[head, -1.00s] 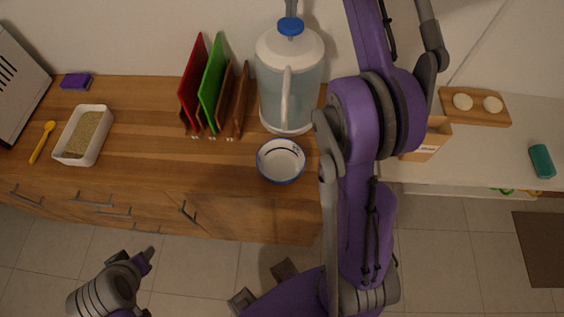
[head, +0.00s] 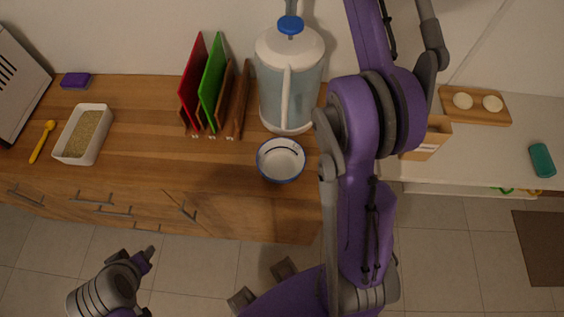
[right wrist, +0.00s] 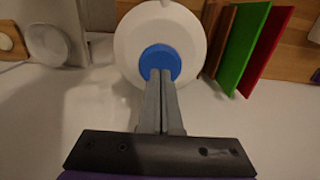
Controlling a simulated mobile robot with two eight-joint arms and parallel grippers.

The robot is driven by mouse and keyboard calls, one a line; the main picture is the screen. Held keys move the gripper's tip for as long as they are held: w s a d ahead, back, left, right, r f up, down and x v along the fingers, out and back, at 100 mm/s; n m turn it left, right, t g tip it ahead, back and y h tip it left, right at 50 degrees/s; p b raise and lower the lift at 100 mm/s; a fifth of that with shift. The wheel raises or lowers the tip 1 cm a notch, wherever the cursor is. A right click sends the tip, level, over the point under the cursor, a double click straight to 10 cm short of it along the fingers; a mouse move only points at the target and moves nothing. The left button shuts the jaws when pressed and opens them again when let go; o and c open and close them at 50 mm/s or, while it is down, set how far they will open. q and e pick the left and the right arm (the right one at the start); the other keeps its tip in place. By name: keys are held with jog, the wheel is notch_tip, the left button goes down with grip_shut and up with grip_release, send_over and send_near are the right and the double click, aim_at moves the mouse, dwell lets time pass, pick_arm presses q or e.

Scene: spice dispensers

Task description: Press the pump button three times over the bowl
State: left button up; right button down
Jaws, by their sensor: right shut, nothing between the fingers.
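The pump dispenser is a large clear jug (head: 272,88) with a white top and a blue pump button (head: 290,26), upright on the wooden counter. The button also shows in the right wrist view (right wrist: 160,61). A white bowl with a blue rim (head: 281,160) stands in front of the jug. My right gripper (head: 292,7) is shut and empty, pointing down at the button. In the right wrist view its fingertips (right wrist: 162,74) overlap the button's edge; whether they touch it is hard to tell. My left gripper (head: 147,256) is low, in front of the counter; its jaws are unclear.
Red (head: 192,84) and green (head: 211,83) boards stand in a rack left of the jug. A white tray of grain (head: 99,146), a yellow spoon (head: 42,142) and a purple sponge (head: 76,80) lie further left. My right arm covers the counter right of the bowl.

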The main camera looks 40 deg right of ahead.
aim_at(291, 21)
jog(key=shift+f, duration=0.1)
dwell(0.3)
jog(key=shift+f+b, duration=0.9)
jog(key=shift+f, duration=0.9)
jog(key=shift+r+p, duration=1.45)
jog(key=shift+r, duration=0.5)
jog(key=shift+f, duration=0.2)
